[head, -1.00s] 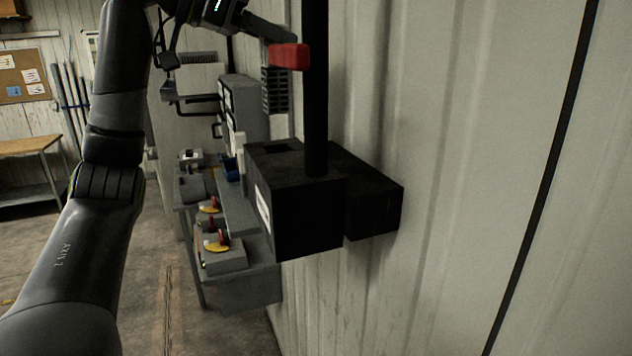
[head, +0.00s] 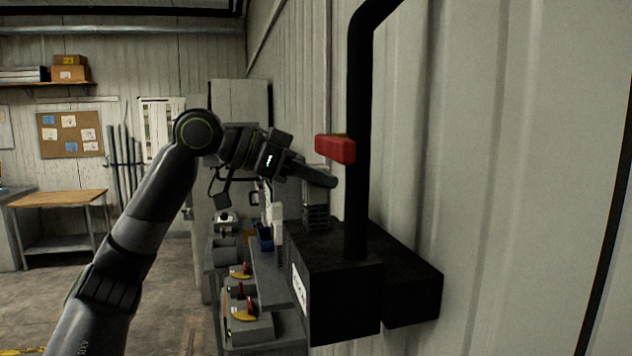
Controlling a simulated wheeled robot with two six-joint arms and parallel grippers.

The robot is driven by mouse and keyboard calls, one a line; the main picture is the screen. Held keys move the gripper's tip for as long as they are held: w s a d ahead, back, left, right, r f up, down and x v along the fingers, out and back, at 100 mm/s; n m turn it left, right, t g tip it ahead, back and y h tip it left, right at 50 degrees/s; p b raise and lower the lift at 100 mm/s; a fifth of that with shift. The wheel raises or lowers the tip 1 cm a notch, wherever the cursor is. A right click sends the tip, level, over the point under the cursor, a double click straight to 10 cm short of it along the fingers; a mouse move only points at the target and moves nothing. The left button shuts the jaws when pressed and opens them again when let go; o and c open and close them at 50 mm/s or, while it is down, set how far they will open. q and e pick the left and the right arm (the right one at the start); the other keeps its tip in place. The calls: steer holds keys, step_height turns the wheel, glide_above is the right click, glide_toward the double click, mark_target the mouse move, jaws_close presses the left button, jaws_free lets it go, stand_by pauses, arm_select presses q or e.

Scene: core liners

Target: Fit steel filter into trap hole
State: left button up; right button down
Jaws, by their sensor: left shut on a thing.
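The steel filter (head: 316,214) is a dark grey slotted cage, upright at the far top edge of the black trap box (head: 345,300). My left gripper (head: 322,178), at the end of the arm from the left, is shut on the filter's top. The filter's lower end overlaps the box's top face where the trap hole lies. The hole itself is hidden now, and I cannot tell how far the filter is inside it. My right gripper is out of view.
A black pipe (head: 357,190) rises from the box, with a red block (head: 335,149) beside it, close above my gripper. The corrugated wall (head: 480,150) is on the right. A grey bench (head: 265,285) with yellow-and-red switches stands beyond. Floor at left is open.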

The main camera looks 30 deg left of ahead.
arm_select(q)
steer(key=shift+w+f, duration=0.1)
steer(key=shift+f, duration=0.55)
steer(key=shift+f, duration=0.1)
steer(key=shift+f+b, duration=0.45)
steer(key=shift+f, duration=0.05)
steer(key=o, duration=1)
steer(key=shift+o, duration=0.2)
steer(key=shift+r, duration=0.1)
